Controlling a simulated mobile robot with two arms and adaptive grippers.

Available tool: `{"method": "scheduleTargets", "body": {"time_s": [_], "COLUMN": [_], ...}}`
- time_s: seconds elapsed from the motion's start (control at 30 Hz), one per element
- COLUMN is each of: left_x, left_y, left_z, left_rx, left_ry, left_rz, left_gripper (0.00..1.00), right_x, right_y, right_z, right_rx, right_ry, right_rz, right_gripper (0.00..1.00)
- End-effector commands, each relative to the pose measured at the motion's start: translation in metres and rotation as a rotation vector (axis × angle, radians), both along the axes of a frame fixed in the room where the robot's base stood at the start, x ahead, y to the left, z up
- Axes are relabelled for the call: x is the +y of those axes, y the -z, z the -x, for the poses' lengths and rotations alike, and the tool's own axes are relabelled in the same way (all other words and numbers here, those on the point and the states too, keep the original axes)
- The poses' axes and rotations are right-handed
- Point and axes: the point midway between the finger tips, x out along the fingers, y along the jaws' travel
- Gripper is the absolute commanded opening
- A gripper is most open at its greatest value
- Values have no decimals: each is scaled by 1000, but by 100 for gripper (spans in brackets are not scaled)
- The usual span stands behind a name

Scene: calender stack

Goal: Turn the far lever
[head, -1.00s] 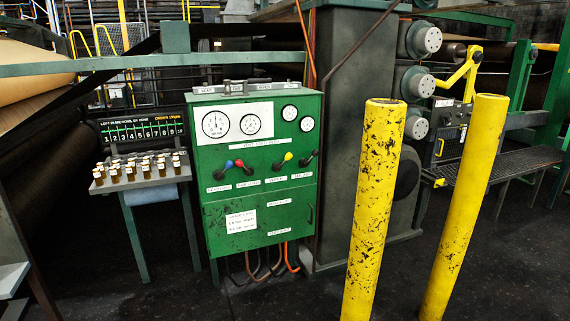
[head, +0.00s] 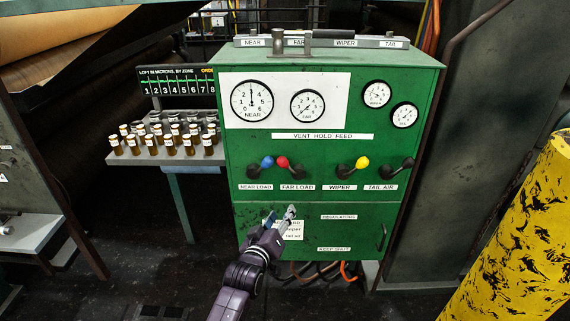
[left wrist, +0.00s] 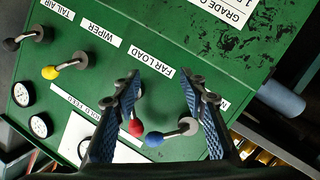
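The FAR LOAD lever, with a red knob (head: 282,162), is on the green cabinet front and leans up and left from its pivot. The NEAR LOAD lever's blue knob (head: 267,162) leans right, close beside the red one. My left gripper (head: 280,214) is in front of the cabinet's lower panel, below these levers. In the left wrist view its fingers (left wrist: 162,84) are open and apart, with the red knob (left wrist: 136,127) and the blue knob (left wrist: 154,139) showing between them. I cannot tell any contact. My right gripper is not in view.
The WIPER lever's yellow knob (head: 362,162) and the black TAIL AIR lever (head: 406,163) lean right. A labelled rail (head: 320,43) tops the cabinet. A table of small bottles (head: 152,158) stands left; a yellow post (head: 520,235) stands at the right front.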

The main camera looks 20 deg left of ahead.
Motion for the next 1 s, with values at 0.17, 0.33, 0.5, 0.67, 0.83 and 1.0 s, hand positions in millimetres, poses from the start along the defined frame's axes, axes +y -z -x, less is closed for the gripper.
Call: {"method": "scheduleTargets", "body": {"time_s": [0.17,0.33,0.5,0.67,0.83,1.0], "left_x": [11,14,14,15,15,16], "left_y": [-95,-116,-116,-115,-114,-114], "left_z": [-15,-22,-41,-64,-82,-91], "left_rx": [-155,-189,-187,-186,-185,-187], "left_ry": [-35,-41,-41,-40,-41,-40], "left_rz": [82,101,101,99,98,99], "left_gripper": [39,39,39,39,39,39], "right_x": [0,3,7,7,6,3], "right_y": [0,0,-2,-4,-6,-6], "right_z": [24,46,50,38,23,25], "right_rx": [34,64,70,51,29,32], "right_ry": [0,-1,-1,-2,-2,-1], "right_rz": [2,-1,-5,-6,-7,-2], "right_gripper": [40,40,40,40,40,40]}}
